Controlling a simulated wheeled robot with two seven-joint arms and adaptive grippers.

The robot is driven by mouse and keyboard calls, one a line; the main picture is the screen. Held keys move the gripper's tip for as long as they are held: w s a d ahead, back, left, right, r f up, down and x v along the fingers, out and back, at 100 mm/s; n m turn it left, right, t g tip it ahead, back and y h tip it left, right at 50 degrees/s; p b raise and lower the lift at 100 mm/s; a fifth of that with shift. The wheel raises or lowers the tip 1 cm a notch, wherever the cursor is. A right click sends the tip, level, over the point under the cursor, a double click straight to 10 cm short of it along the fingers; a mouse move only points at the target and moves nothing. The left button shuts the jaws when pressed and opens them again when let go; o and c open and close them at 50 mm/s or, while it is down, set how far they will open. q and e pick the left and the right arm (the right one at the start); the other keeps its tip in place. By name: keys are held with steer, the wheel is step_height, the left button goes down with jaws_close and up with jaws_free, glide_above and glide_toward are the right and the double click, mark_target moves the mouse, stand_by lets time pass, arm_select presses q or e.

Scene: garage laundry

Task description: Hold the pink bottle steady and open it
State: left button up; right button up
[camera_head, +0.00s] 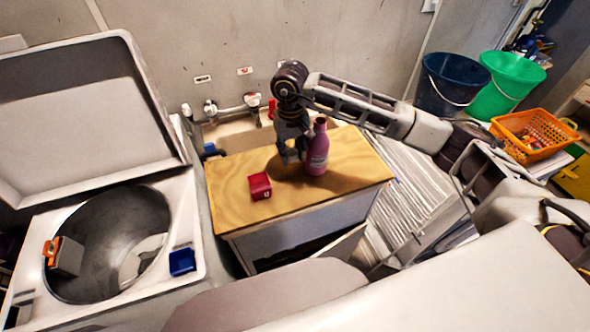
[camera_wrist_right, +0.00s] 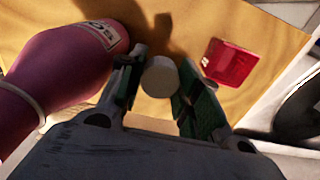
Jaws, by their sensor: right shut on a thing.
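The pink bottle (camera_head: 318,155) stands upright on the wooden top of a low cabinet, with no other gripper on it. In the right wrist view the bottle (camera_wrist_right: 65,62) fills the left side, beside the gripper. My right gripper (camera_head: 291,154) is just left of the bottle in the head view, pointing down, low over the wood. In the wrist view my right gripper (camera_wrist_right: 158,92) is shut on a small round white cap (camera_wrist_right: 160,77), apart from the bottle. Whether the bottle's mouth is bare is too small to tell. My left gripper is not in view.
A red box (camera_head: 260,186) lies on the wooden top (camera_head: 232,200), left of the gripper; it also shows in the wrist view (camera_wrist_right: 229,63). An open washer tub (camera_head: 110,245) is at left. Blue (camera_head: 452,85) and green (camera_head: 507,82) buckets and an orange basket (camera_head: 535,133) stand at right.

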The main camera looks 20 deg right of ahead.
steer(key=p, duration=0.1)
glide_above(292, 178)
steer(key=shift+w+f, duration=0.1)
steer(key=shift+f, duration=2.85)
steer(key=shift+f+p, duration=0.55)
steer(key=shift+f, duration=1.35)
steer(key=shift+f, duration=0.1)
steer(key=o, duration=1.1)
